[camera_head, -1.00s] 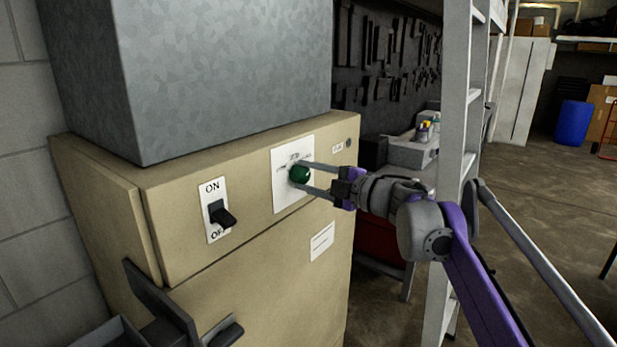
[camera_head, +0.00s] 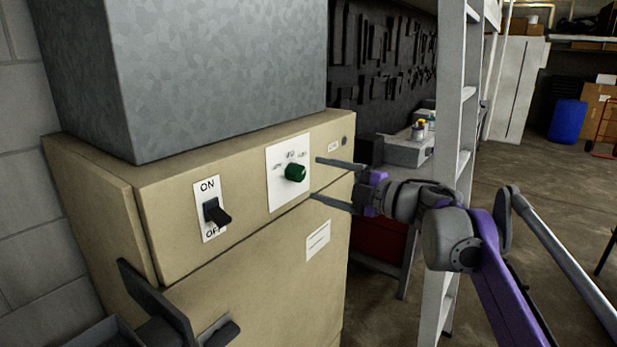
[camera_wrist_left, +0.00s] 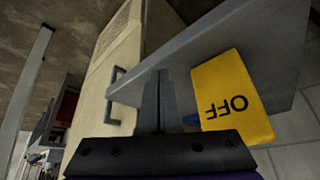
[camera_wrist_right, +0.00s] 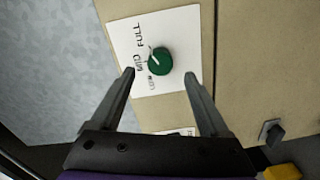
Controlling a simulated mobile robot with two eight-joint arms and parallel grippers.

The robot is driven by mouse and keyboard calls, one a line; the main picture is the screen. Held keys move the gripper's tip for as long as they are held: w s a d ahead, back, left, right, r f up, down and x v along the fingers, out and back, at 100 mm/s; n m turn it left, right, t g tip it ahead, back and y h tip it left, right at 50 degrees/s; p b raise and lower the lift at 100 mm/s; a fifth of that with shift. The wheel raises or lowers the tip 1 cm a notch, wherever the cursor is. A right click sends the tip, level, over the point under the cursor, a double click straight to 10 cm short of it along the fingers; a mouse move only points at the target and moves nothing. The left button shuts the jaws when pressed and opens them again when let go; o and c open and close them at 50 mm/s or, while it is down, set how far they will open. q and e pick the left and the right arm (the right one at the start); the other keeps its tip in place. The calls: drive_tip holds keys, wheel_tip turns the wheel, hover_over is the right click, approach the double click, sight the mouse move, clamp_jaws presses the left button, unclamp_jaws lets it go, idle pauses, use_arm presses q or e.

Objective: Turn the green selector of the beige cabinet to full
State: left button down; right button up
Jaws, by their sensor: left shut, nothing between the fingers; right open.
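The beige cabinet (camera_head: 270,255) stands at centre-left in the head view. Its green selector (camera_head: 295,172) sits on a white plate marked LOW, MID and FULL. My left gripper (camera_wrist_left: 158,72) is shut and empty in the left wrist view.
A black ON/OFF switch (camera_head: 216,212) is left of the selector. A grey metal box (camera_head: 220,70) rests on the cabinet. A ladder (camera_head: 455,150) stands behind my right arm. A yellow OFF block (camera_wrist_left: 235,100) and a grey panel (camera_wrist_left: 270,50) are near my left gripper.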

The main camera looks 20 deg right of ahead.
drive_tip(key=v, duration=0.5)
drive_tip(key=shift+s+d, duration=0.1)
drive_tip(key=shift+s, duration=0.05)
idle(0.3)
